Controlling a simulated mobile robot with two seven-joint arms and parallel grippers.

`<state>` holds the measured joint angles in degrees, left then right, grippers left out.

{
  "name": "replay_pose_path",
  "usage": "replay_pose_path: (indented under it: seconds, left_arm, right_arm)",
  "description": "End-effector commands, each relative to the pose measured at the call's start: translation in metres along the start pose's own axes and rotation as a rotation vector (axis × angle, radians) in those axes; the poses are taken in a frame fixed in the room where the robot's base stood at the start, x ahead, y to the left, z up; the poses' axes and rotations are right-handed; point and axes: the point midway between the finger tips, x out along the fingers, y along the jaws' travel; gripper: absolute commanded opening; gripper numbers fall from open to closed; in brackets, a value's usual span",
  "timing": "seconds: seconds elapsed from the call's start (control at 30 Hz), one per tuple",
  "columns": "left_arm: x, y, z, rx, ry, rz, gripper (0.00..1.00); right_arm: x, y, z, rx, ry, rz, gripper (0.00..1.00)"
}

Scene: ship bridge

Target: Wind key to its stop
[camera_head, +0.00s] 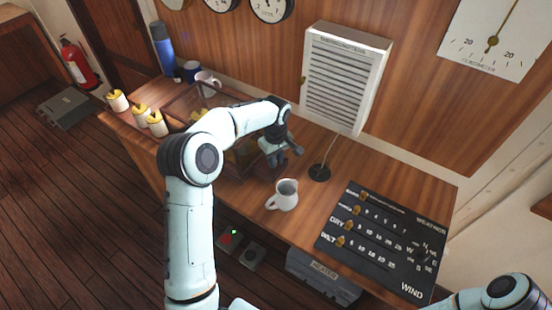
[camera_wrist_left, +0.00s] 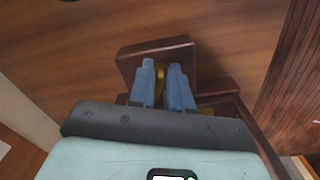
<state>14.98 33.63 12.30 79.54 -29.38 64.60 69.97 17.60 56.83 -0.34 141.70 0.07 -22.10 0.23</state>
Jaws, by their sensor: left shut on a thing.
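My left gripper (camera_head: 284,155) is at the right side of a glass-sided wooden case (camera_head: 196,97) on the desk. In the left wrist view its two blue fingers (camera_wrist_left: 160,70) are shut on a small brass piece, which looks like the key (camera_wrist_left: 159,82). The key is mostly hidden between the fingers, so its turn angle cannot be told. A dark wooden part (camera_wrist_left: 130,60) of the case lies just beyond the fingertips. In the head view my arm and gripper hide the key and part of the case. My right gripper is out of view.
A white mug (camera_head: 286,195) stands close in front of the left gripper. A louvred white box (camera_head: 345,75) is on the wall. Yellow-topped cups (camera_head: 157,124), a blue bottle (camera_head: 162,45) stand left.

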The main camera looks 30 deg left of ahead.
Motion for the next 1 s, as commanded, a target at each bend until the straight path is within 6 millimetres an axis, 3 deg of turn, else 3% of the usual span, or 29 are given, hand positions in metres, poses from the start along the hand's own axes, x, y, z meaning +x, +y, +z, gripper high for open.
replay_pose_path:
  seconds: [1.0]
  left_arm:
    - [-0.002, -0.012, -0.007, 0.898, 0.005, 0.001, 0.0]
  right_arm:
    - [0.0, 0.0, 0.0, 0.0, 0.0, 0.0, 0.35]
